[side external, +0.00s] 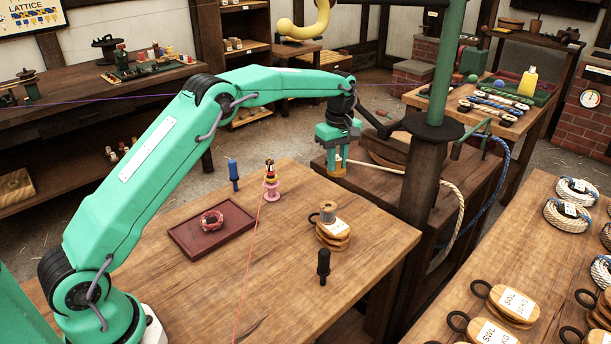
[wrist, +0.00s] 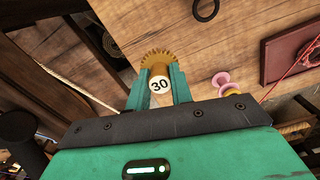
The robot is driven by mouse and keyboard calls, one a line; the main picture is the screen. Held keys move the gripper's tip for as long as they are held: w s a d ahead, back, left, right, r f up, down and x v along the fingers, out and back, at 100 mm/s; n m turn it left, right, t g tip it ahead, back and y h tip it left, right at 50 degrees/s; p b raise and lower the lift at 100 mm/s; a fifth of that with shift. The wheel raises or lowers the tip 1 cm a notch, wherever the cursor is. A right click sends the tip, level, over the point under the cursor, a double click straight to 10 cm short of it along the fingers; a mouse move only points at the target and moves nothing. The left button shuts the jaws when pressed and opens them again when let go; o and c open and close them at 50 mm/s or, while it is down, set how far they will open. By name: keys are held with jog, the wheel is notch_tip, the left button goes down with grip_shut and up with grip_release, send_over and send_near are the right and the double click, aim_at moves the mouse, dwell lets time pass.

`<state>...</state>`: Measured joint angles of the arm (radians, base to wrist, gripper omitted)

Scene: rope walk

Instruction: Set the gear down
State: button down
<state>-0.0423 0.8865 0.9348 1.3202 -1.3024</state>
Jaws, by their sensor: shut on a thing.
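The gear (wrist: 159,55) is brass-coloured and toothed, with a white hub marked 30. My gripper (wrist: 160,88) is shut on its hub in the wrist view, with one green finger on each side. In the side external view my gripper (side external: 338,150) points down near the far edge of the wooden table (side external: 375,237). The gear (side external: 337,171) shows as a small brass piece under the fingers. It appears held up, though its exact height over the surface cannot be told.
A green post (side external: 444,75) rises right of my gripper. A red line crosses the table.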

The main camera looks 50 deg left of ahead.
jog(key=shift+w+a+f, duration=0.65)
jog(key=shift+a+f, duration=0.55)
jog(key=shift+a, duration=0.7)
jog(key=shift+w+a+f, duration=0.7)
jog(key=shift+a+f, duration=0.45)
jog(key=shift+a, duration=0.8)
jog(key=shift+w+a+f, duration=0.65)
jog(key=shift+a+f, duration=0.55)
jog(key=shift+a, duration=0.7)
jog(key=shift+f, duration=2)
jog(key=shift+f, duration=0.15)
jog(key=c, duration=1.2)
grip_release()
jog(key=shift+c, duration=0.2)
notch_tip(320, 180, up, 8)
